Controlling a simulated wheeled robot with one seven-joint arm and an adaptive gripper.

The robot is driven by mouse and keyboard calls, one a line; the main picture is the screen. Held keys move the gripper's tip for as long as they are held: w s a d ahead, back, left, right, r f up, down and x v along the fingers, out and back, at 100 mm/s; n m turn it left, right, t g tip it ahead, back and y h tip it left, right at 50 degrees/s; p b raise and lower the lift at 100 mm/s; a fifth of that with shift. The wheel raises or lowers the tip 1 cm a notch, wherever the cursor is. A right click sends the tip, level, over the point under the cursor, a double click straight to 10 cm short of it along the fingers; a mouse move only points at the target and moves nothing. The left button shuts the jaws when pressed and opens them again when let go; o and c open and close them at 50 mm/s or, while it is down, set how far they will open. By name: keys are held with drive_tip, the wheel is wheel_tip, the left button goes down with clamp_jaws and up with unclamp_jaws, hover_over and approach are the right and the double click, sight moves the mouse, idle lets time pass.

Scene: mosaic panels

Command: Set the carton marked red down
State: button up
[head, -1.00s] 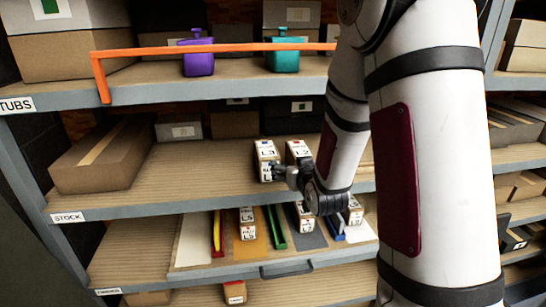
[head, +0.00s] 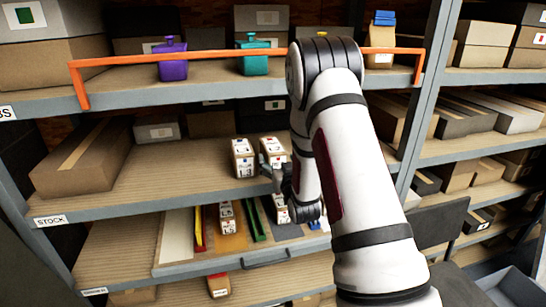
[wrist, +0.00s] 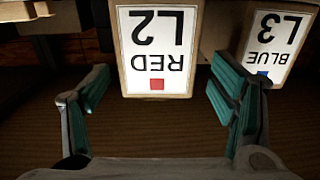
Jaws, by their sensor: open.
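The carton marked red, L2 (head: 272,148), stands upright on the stock shelf (head: 140,190). In the wrist view its label (wrist: 157,50) reads upside down, with a red square. My gripper (wrist: 160,88) is open, with one green-padded finger on each side of the carton's near end. I cannot tell whether a pad touches it. In the head view my gripper (head: 269,175) is low in front of the carton, partly hidden by my arm. The carton marked blue, L3 (head: 243,160), stands just left of it; it also shows in the wrist view (wrist: 270,45).
A pull-out tray (head: 180,262) below holds several small cartons between coloured dividers. A long brown box (head: 85,160) lies at the shelf's left, with bare shelf before the cartons. An orange rail (head: 215,53) crosses the upper shelf, near purple (head: 171,62) and teal (head: 252,58) containers.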

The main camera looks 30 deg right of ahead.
sight(274, 151)
drive_tip(key=shift+p+x, duration=0.3)
drive_tip(key=shift+x, duration=2.75)
drive_tip(key=shift+d+f, duration=0.1)
drive_tip(key=shift+f, duration=0.05)
drive_tip(key=c, duration=1.7)
clamp_jaws()
drive_tip(key=shift+r, duration=0.2)
